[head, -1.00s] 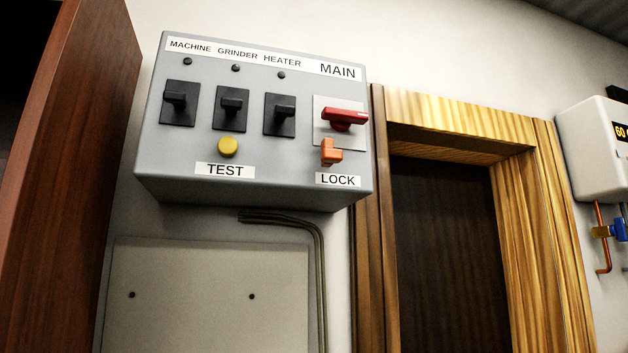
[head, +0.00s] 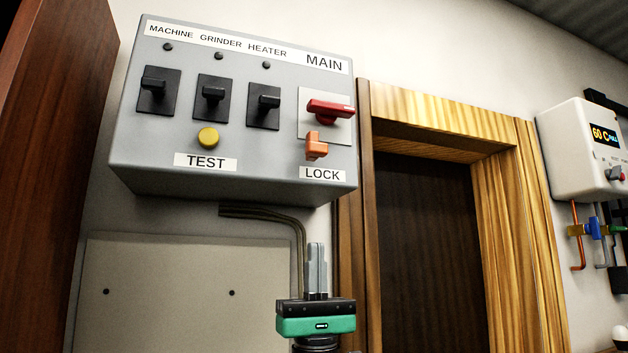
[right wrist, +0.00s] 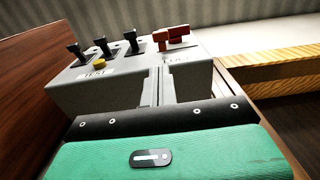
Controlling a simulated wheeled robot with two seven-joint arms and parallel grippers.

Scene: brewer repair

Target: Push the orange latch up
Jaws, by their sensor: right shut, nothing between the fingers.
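The orange latch (head: 316,146) sits on the grey switch box (head: 225,180), just above the LOCK label and below the red MAIN handle (head: 329,110). My right gripper (head: 317,247) is upright below the box, its fingers shut and empty, apart from the latch in the head view. In the right wrist view the closed fingers (right wrist: 157,82) point toward the box, below the red handle (right wrist: 171,37). The latch cannot be made out clearly in the wrist view. My left gripper is not in view.
Black switches (head: 212,97) and a yellow button (head: 208,138) are left of the latch. A dark cable (head: 262,215) runs below the box. A wooden door frame (head: 420,108) is close on the right, and a brown panel (head: 55,120) stands left.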

